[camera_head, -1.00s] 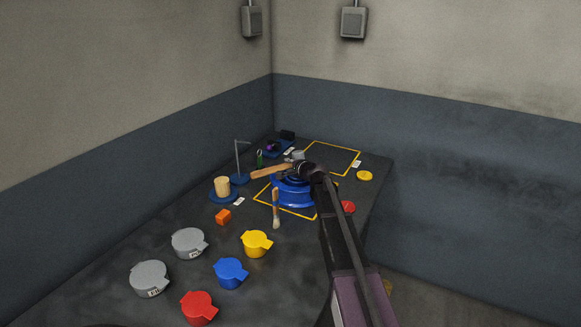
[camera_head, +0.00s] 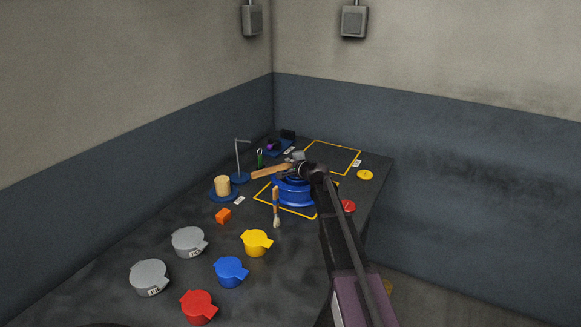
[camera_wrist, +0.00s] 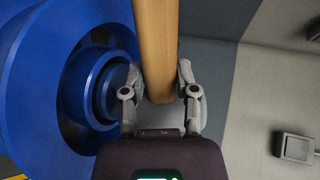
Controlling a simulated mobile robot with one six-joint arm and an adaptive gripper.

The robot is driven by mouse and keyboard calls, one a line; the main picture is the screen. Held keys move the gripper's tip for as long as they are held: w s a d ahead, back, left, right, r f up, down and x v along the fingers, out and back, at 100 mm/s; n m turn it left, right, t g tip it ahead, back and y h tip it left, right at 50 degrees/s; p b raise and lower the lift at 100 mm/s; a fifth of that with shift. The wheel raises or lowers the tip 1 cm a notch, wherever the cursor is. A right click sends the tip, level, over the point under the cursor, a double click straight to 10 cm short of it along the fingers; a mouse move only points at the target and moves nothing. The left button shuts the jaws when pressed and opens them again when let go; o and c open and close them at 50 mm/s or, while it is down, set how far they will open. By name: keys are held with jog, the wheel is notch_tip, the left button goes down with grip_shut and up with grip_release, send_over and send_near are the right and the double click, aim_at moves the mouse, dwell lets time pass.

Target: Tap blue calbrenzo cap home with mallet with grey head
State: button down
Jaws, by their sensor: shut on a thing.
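My gripper (camera_head: 302,168) is shut on the wooden handle of the mallet (camera_head: 270,172), above the blue wheel (camera_head: 294,197). The handle points left in the head view and runs up the wrist view (camera_wrist: 156,45) from between my fingers (camera_wrist: 160,95). A grey part, perhaps the mallet head, shows behind my fingers in the wrist view (camera_wrist: 168,114). The wheel's round blue centre (camera_wrist: 106,94) is left of the handle there. I cannot tell the blue calbrenzo cap from the wheel's centre, or how deep it sits.
A brush (camera_head: 276,208) and an orange block (camera_head: 223,216) lie near the wheel. A yellow pot (camera_head: 256,242), a blue pot (camera_head: 230,271), a red pot (camera_head: 198,307) and grey pots (camera_head: 149,277) stand in front. A thin stand (camera_head: 237,160) rises at left.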

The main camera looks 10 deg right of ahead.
jog(key=shift+f+b, duration=0.8)
dwell(3.1)
jog(key=shift+r, duration=0.15)
dwell(0.6)
jog(key=shift+r+p, duration=4.4)
jog(key=shift+p, duration=0.15)
jog(key=c, duration=1.1)
grip_release()
grip_shut()
